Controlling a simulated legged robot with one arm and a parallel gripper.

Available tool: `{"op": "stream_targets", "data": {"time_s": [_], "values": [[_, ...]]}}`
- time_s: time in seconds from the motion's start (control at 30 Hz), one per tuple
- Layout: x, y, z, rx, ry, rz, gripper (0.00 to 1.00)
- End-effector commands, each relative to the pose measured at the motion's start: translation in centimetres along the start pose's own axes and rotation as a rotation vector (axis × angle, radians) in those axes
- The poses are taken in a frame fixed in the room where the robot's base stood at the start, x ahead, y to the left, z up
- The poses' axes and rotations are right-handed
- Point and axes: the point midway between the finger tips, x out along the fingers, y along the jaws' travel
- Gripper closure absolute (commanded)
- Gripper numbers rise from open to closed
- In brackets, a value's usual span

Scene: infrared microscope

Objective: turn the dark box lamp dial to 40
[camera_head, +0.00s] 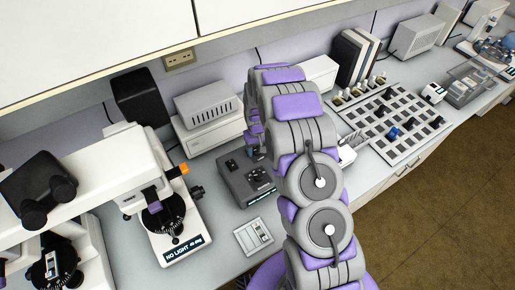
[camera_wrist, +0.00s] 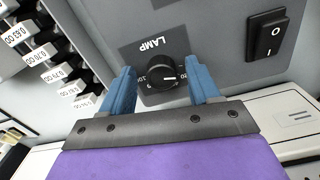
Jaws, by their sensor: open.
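The dark grey box (camera_head: 240,186) sits on the bench, partly behind my arm in the head view. In the wrist view its panel (camera_wrist: 215,50) shows upside-down LAMP lettering above a round black dial (camera_wrist: 160,72). The dial has a white pointer line aimed to the right in that view. Small white numbers lie around it, too small to read surely and partly hidden. My gripper (camera_wrist: 162,78) is open, with one blue finger on each side of the dial and visible gaps between. I cannot tell how far the fingertips are from the panel.
A black rocker switch (camera_wrist: 268,38) is on the same panel. A microscope (camera_head: 160,205) with a NO LIGHT sign stands left of the box. A small white switch plate (camera_head: 253,237) lies in front. A slotted rack (camera_head: 392,122) is to the right, and a pale ribbed unit (camera_head: 207,105) stands behind.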

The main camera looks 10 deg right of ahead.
Motion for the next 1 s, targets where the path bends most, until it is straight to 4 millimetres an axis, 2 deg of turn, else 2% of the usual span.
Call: {"op": "stream_targets", "data": {"time_s": [0.17, 0.77, 1.0], "values": [[-0.04, -0.01, -0.01, 0.000, 0.000, 0.000, 0.39], [-0.06, 0.03, 0.00, 0.000, 0.000, 0.000, 0.95], [-0.09, 0.01, 0.00, 0.021, -0.001, 0.000, 0.95]]}}
